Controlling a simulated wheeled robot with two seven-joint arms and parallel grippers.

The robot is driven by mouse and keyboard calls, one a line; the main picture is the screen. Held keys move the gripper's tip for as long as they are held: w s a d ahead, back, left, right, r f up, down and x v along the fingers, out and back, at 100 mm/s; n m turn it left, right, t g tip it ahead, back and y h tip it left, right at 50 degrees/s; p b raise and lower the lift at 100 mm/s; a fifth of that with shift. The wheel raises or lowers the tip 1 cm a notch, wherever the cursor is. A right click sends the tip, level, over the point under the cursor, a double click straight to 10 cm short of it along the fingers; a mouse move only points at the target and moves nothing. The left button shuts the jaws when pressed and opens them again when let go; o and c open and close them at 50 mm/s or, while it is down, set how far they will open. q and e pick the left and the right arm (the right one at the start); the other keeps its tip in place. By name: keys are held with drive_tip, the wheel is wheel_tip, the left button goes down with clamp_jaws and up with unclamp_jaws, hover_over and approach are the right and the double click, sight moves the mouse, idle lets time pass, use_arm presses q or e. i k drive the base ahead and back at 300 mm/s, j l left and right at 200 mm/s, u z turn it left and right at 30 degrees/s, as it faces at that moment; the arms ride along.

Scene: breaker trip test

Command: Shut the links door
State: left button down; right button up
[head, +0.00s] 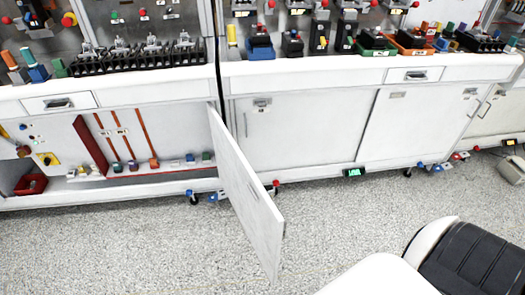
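The links door (243,190) is a white panel in the head view. It stands wide open, swung out from the cabinet front over the floor, with its hinged edge at the right side of an open compartment. Neither gripper is in view.
White closed cabinet doors (300,130) stand right of the open door. A drawer (58,103) sits above the compartment, and a bench top (330,70) carries breakers and coloured parts. A red bin (31,184) sits at the far left. Speckled floor (130,250) is clear in front.

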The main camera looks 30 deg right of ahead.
sight(262, 223)
drive_tip(key=l, duration=0.5)
drive_tip(key=k+l+u, duration=0.1)
drive_tip(key=l, duration=0.45)
drive_tip(key=k+l, duration=0.1)
drive_tip(key=l, duration=0.4)
drive_tip(key=k+l, duration=0.1)
drive_tip(key=l, duration=0.4)
drive_tip(key=i+l+u, duration=0.55)
drive_tip(key=l, duration=0.35)
drive_tip(key=k+j+u, duration=0.3)
drive_tip(key=i+l, duration=0.05)
drive_tip(key=i, duration=0.05)
